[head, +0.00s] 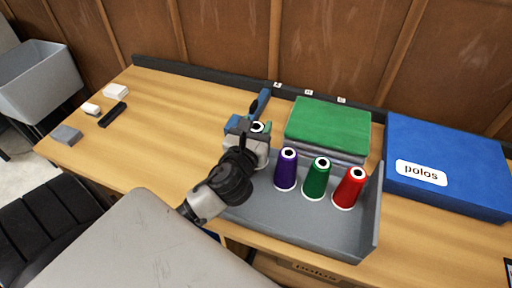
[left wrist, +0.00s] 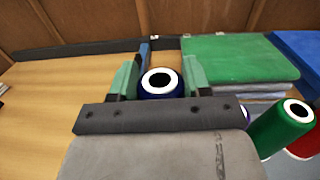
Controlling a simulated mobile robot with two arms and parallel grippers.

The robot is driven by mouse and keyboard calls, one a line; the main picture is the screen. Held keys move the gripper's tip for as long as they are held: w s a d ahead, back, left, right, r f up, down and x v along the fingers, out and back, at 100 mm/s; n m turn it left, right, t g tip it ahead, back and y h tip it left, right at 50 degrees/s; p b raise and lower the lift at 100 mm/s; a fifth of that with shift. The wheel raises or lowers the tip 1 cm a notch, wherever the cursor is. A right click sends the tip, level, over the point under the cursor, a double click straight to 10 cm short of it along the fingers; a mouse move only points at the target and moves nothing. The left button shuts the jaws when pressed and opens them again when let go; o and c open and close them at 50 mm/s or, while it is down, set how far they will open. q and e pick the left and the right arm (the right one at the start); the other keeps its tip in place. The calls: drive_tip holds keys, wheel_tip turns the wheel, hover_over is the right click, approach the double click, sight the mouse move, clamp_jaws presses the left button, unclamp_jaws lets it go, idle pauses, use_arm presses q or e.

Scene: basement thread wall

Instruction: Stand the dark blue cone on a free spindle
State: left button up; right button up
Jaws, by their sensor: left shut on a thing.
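The dark blue cone (left wrist: 161,95) is upright between the two green fingers of my left gripper (left wrist: 158,82), its white-ringed top facing the camera. In the head view the cone's white top (head: 257,127) shows at the gripper (head: 249,130), over the left part of the grey tray (head: 310,227). The gripper is shut on it. My gripper hides the cone's lower part, and I cannot tell its height above the tray. No bare spindle is visible; my arm covers the tray's left part. My right gripper is not in view.
Purple (head: 286,170), green (head: 317,180) and red (head: 350,189) cones stand in the tray, right of my gripper. Behind is a green folded cloth stack (head: 328,125). A blue "polos" box (head: 445,165) stands at right. The table's left-middle is clear.

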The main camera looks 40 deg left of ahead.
use_arm(q)
drive_tip(key=shift+f+b, duration=0.75)
drive_tip(key=shift+f, duration=2.1)
drive_tip(key=shift+f, duration=0.15)
drive_tip(key=o, duration=1.3)
drive_tip(key=shift+c, duration=0.2)
drive_tip(key=b+v, duration=0.2)
drive_tip(key=v, duration=1)
